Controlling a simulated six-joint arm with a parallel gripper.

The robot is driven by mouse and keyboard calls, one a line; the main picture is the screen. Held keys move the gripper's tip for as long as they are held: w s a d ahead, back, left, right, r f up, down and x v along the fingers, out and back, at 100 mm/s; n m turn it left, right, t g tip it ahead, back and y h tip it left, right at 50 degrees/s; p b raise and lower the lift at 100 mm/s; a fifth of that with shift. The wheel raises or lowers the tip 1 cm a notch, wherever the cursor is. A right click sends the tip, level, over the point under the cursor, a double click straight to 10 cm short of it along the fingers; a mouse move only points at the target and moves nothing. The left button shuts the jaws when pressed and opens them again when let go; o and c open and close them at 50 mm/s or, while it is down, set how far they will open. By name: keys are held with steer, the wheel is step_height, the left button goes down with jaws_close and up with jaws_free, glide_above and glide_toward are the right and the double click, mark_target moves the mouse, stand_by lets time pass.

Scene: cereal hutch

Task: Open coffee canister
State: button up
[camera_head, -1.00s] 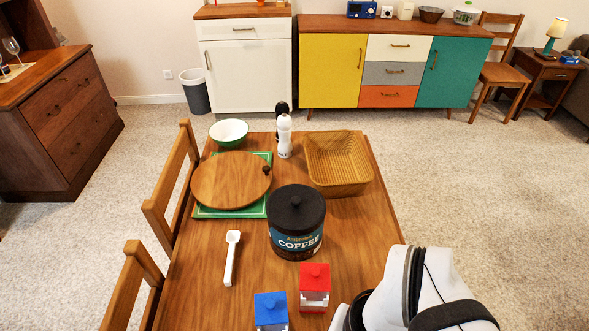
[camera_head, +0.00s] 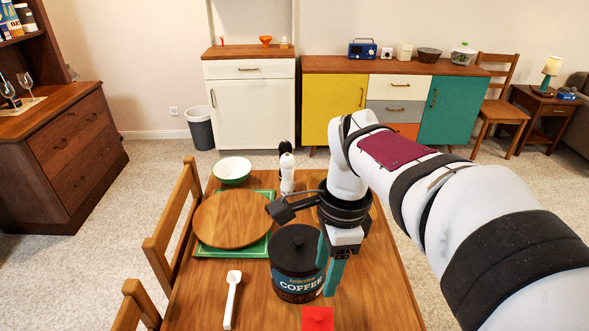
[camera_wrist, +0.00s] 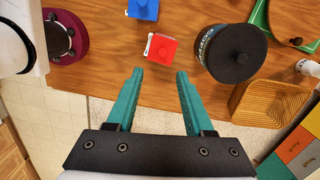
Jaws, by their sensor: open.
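The coffee canister (camera_head: 297,284) stands upright on the table, with its black knobbed lid (camera_head: 297,246) on. In the wrist view its dark lid (camera_wrist: 236,54) shows to the right, beyond my fingers. My gripper (camera_head: 330,277) is in front of the canister's right side in the head view, its teal fingers pointing down. In the wrist view my gripper (camera_wrist: 160,74) has its two teal fingers spread wide with nothing between them. The fingers are apart from the lid in the wrist view; whether they touch the canister's side cannot be told from the head view.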

steer(key=w+a+f+m, duration=0.1)
steer(key=w+m, duration=0.4)
steer(key=w, duration=0.3)
steer(key=m+h, duration=0.1)
steer(key=m, duration=0.6)
glide_above(298, 241)
step_height(298, 241, down, 5)
steer(key=shift+s+d+r, duration=0.1)
steer(key=shift+s+r, duration=0.05)
steer(key=shift+w+f, duration=0.2)
steer(key=shift+f, duration=2.1)
steer(key=shift+f, duration=0.15)
steer(key=shift+f, duration=1.3)
steer(key=shift+r, duration=0.1)
